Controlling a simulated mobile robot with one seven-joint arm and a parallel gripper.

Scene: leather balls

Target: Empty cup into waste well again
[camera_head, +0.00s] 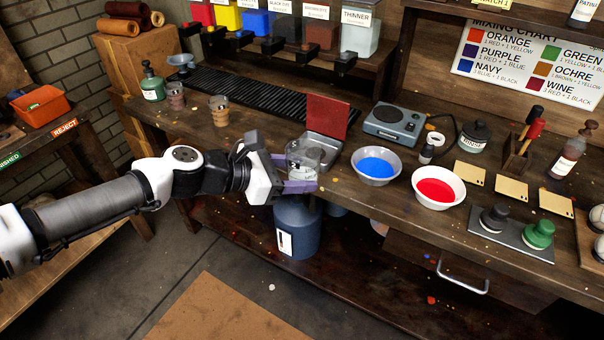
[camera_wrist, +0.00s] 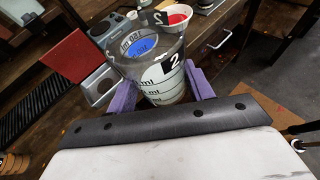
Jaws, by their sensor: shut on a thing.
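My gripper (camera_head: 296,180) is shut on a clear measuring cup (camera_head: 303,158) at the bench's front edge. In the wrist view the purple fingers of my gripper (camera_wrist: 162,92) stand on both sides of the cup (camera_wrist: 163,75), which has a printed scale and a large 2. The cup looks roughly upright. I cannot tell whether any liquid is in it. The waste well (camera_head: 325,146) is a metal square opening with a raised red lid (camera_head: 327,116), just behind the cup. In the wrist view the well (camera_wrist: 97,85) is left of the cup. The cup hides part of the well.
A bowl of blue paint (camera_head: 376,166) and a bowl of red paint (camera_head: 438,188) stand right of the cup. A scale (camera_head: 393,122) is behind them. A blue-grey drum (camera_head: 297,228) is below the bench edge. Paint dispensers (camera_head: 290,30) line the back.

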